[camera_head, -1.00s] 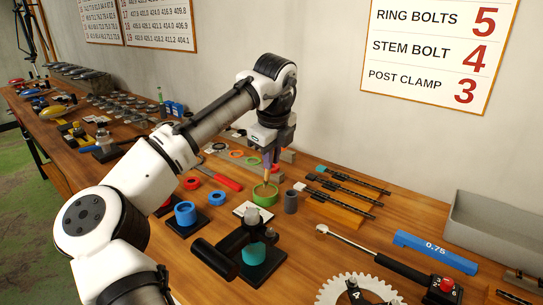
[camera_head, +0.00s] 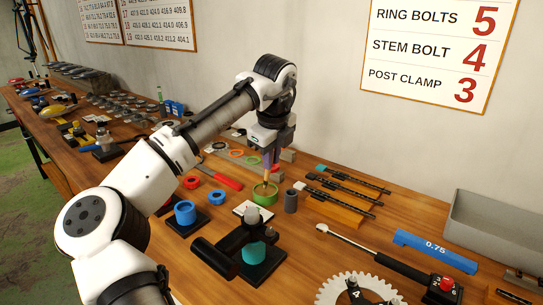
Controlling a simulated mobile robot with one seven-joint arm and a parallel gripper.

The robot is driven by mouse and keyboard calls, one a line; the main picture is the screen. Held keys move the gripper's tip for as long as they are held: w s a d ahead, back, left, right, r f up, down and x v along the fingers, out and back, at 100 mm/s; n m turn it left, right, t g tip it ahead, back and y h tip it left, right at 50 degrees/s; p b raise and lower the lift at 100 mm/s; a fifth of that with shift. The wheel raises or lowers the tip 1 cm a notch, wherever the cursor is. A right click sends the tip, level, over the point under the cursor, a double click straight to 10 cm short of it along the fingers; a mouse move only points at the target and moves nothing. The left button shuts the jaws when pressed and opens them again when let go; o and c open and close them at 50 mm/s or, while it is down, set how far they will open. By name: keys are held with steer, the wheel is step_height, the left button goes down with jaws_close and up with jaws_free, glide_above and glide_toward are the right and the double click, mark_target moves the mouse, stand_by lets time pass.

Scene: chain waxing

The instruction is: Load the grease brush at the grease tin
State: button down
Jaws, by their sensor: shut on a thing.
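The grease tin is a round green tin (camera_head: 265,197) on the wooden bench, below my gripper. My gripper (camera_head: 269,158) points down above it and is shut on the grease brush (camera_head: 266,178), a thin upright brush with a tan lower part. The brush's lower end is at the tin's opening and looks to be inside the rim. Whether it touches grease cannot be seen. The gripper's fingers are small and partly dark in this view.
A grey cylinder (camera_head: 291,201) stands close to the right of the tin. A blue cup (camera_head: 185,212) and a black fixture with a teal cylinder (camera_head: 254,254) stand nearer. Black rods on a wooden block (camera_head: 334,210) lie to the right, with a torque wrench (camera_head: 372,255) in front.

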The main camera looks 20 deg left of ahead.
steer(key=shift+f, duration=0.45)
stand_by(0.7)
steer(key=shift+r, duration=0.1)
step_height(320, 180, up, 7)
steer(key=p, duration=0.7)
stand_by(0.6)
step_height(320, 180, down, 7)
steer(key=b, duration=0.7)
steer(key=shift+s, duration=0.1)
